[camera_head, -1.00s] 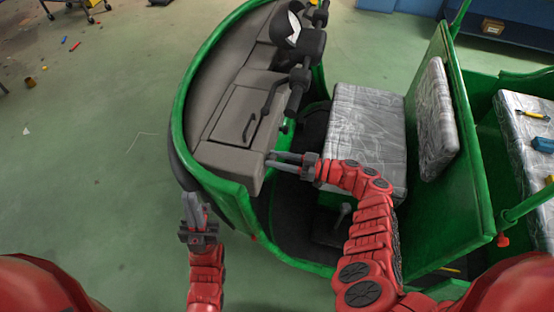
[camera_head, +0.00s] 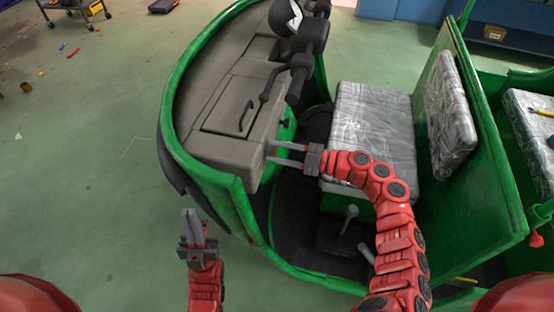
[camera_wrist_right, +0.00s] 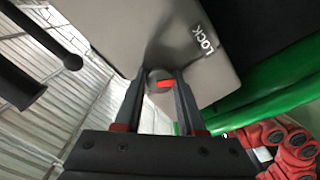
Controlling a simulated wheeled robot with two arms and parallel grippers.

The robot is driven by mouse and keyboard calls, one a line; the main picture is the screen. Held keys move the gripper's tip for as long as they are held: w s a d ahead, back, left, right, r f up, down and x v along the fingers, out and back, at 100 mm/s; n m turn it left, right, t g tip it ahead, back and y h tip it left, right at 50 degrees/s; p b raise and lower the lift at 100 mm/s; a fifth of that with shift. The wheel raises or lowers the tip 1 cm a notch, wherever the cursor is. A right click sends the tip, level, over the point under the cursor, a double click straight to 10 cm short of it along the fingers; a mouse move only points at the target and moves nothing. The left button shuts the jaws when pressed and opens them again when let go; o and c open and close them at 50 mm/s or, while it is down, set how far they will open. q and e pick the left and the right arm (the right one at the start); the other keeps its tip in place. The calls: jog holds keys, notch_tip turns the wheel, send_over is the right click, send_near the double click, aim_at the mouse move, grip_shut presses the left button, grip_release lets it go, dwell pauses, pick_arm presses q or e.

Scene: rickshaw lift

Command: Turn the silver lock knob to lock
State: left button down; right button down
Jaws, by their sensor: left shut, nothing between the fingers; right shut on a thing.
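White "LOCK" lettering (camera_wrist_right: 208,40) is on the panel to the upper right of the knob. My right gripper (camera_wrist_right: 160,82) has a finger on each side of the knob and is shut on it. In the head view my right gripper (camera_head: 269,152) reaches the dash's near corner, and the knob cannot be made out there. My left gripper (camera_head: 193,216) is shut and empty, in front of the vehicle, apart from it.
The green vehicle body (camera_head: 170,120) curves around the dash. Black handlebars (camera_head: 300,75) stand behind my right gripper. A plastic-wrapped seat (camera_head: 370,130) and floor levers (camera_head: 348,215) are to the right. Open green floor (camera_head: 90,170) lies to the left.

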jog(key=shift+f+n+b, duration=0.1)
jog(key=shift+n+b, duration=2.8)
jog(key=shift+b, duration=0.75)
jog(key=c, duration=0.5)
grip_release()
jog(key=shift+d, duration=0.15)
jog(key=b+v, duration=0.2)
jog(key=v, duration=1.5)
